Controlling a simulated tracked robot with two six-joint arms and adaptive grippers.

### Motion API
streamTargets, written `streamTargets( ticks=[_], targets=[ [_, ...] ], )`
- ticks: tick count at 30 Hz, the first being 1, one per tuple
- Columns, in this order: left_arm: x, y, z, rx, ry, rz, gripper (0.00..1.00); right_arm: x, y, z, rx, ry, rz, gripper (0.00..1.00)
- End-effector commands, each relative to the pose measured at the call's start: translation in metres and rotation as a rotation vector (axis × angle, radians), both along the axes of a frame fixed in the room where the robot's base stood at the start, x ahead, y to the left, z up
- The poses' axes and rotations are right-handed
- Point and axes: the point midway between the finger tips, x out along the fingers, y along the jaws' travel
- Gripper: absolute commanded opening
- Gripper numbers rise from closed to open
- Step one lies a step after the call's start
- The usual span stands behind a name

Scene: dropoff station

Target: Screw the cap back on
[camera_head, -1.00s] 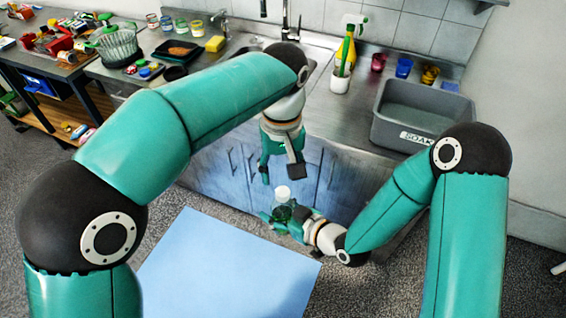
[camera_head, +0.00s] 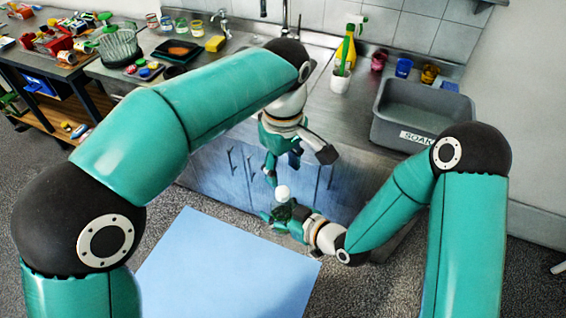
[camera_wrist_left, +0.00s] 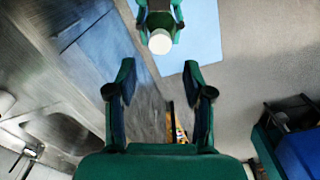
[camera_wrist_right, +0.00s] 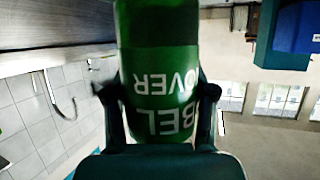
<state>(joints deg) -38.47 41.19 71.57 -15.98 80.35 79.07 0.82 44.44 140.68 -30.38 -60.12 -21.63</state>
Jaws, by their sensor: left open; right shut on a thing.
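A green bottle (camera_head: 285,211) with a white cap (camera_head: 282,192) on its top stands upright in front of the sink cabinets. How tightly the cap sits cannot be told. My right gripper (camera_head: 278,215) is shut on the bottle's body. The bottle's label (camera_wrist_right: 160,100) reads upside down in the right wrist view, and the cap is outside that view. My left gripper (camera_head: 297,167) is open and empty just above the cap. In the left wrist view the cap (camera_wrist_left: 160,42) lies beyond the open fingers (camera_wrist_left: 158,80), apart from them.
A grey SOAK tub (camera_head: 420,112) stands on the counter at the right. A drying basket (camera_head: 118,48) and a cluttered bench are at the left. A light blue mat (camera_head: 230,265) lies on the floor.

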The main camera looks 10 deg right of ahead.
Motion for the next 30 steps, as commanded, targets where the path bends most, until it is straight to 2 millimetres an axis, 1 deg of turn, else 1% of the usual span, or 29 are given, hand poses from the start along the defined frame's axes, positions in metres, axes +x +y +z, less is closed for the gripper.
streamTargets(
  ticks=[9,15,19,27,29,30],
  targets=[
    [-0.001,0.001,-0.045,0.002,0.004,0.001,0.52,0.0,0.0,0.0,0.0,-0.001,0.0,0.0],
    [0.0,0.001,-0.066,0.002,0.003,-0.001,0.52,0.0,0.0,0.0,0.0,-0.001,0.0,0.0],
    [0.0,0.001,-0.072,0.002,0.001,-0.001,0.52,0.0,0.0,0.0,0.0,-0.001,0.0,0.0],
    [0.0,0.001,-0.073,0.001,0.001,0.0,0.52,0.0,0.0,0.0,0.0,-0.001,0.0,0.0],
    [0.0,0.001,-0.072,0.001,0.001,0.0,0.42,0.0,0.0,0.0,0.001,-0.001,0.0,0.0],
    [0.0,0.001,-0.072,0.001,0.001,0.0,0.35,0.0,0.0,0.0,0.001,-0.001,0.0,0.0]
  ],
)
